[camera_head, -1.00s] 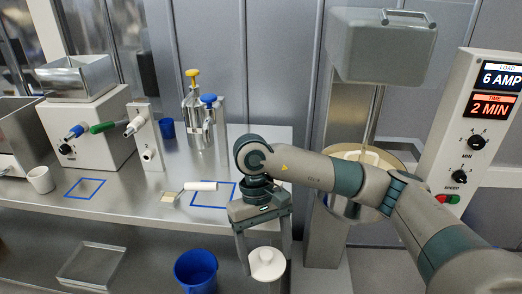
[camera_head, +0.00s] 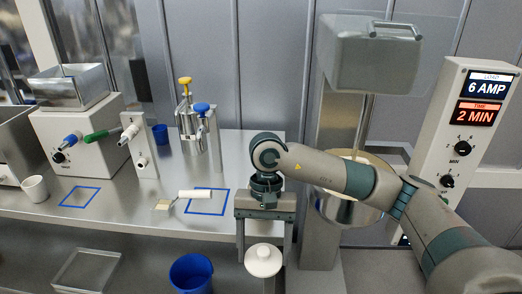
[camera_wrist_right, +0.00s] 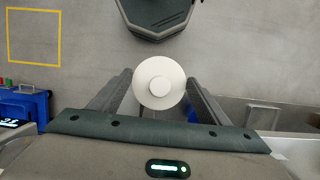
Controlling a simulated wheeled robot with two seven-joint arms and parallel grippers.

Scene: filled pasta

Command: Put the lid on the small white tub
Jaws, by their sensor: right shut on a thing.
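A round white lid (camera_head: 263,260) with a central knob shows low in the head view, between the fingers of my right gripper (camera_head: 264,262). In the right wrist view the lid (camera_wrist_right: 159,82) sits between the two fingers (camera_wrist_right: 160,98), seen from above. The gripper is shut on it. A pale part shows just under the lid in the head view, cut by the frame's edge; I cannot tell what it is. A small open white tub (camera_head: 35,189) stands upright on the steel table at the far left, away from the gripper. My left gripper is out of view.
The steel table (camera_head: 120,207) has blue outlined squares, a white-handled tool (camera_head: 195,195) and a metal canister (camera_head: 187,128). A white machine (camera_head: 85,135) stands at its back left. A blue bin (camera_head: 191,272) and a clear tray (camera_head: 85,272) are below. A mixer (camera_head: 368,55) stands right.

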